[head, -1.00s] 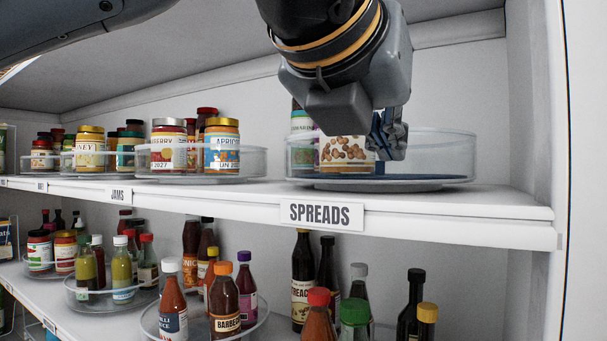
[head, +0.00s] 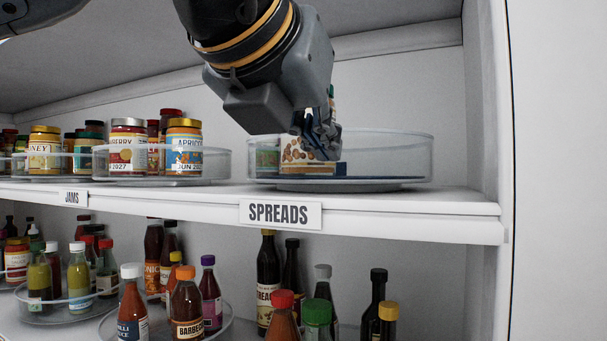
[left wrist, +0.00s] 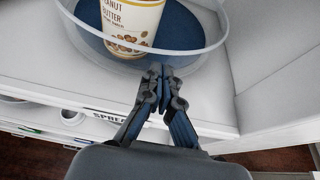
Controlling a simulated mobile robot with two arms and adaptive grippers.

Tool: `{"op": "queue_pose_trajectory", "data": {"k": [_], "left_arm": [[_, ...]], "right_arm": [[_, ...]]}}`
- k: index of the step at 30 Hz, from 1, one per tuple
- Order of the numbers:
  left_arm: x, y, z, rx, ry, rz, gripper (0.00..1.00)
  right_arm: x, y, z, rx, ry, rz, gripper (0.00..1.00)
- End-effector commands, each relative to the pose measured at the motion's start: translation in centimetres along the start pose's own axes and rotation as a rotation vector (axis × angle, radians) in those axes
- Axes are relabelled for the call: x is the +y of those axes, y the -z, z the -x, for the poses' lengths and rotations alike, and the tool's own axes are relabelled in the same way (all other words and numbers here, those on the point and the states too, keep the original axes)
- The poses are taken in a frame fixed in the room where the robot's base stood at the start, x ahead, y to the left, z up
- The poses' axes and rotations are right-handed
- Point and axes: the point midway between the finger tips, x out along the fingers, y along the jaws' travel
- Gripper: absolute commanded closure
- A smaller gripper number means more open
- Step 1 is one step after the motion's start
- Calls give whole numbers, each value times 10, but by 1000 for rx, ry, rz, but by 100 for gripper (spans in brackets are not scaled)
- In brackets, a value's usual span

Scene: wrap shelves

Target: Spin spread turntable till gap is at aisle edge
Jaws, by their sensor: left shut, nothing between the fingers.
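The spreads turntable (head: 405,158) is a round tray with a clear wall and a blue base, on the upper shelf above the SPREADS label (head: 280,213). It also shows in the left wrist view (left wrist: 215,45). A peanut butter jar (head: 296,154) stands on it, left of centre; its label reads clearly in the left wrist view (left wrist: 130,22). My left gripper (head: 325,150) is shut and empty, its fingertips at the tray's front and partly covering the jar. In the left wrist view its tips (left wrist: 160,72) are close to the front rim; contact is unclear. I cannot clearly place the gap.
A jams turntable (head: 160,181) with several jars stands to the left on the same shelf. The shelf's side wall (head: 482,110) is close on the right. Several sauce bottles, such as a barbecue one (head: 187,308), stand on the shelf below.

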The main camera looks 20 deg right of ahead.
Motion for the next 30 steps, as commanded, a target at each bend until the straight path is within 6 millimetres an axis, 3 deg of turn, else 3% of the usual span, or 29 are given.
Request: {"op": "queue_pose_trajectory", "data": {"k": [12,30], "left_arm": [[22,0,0,0,0,2,100],[32,-1,-2,0,0,3,100]], "right_arm": [[0,0,-3,0,0,0,12],[0,0,-3,0,0,0,12]]}}
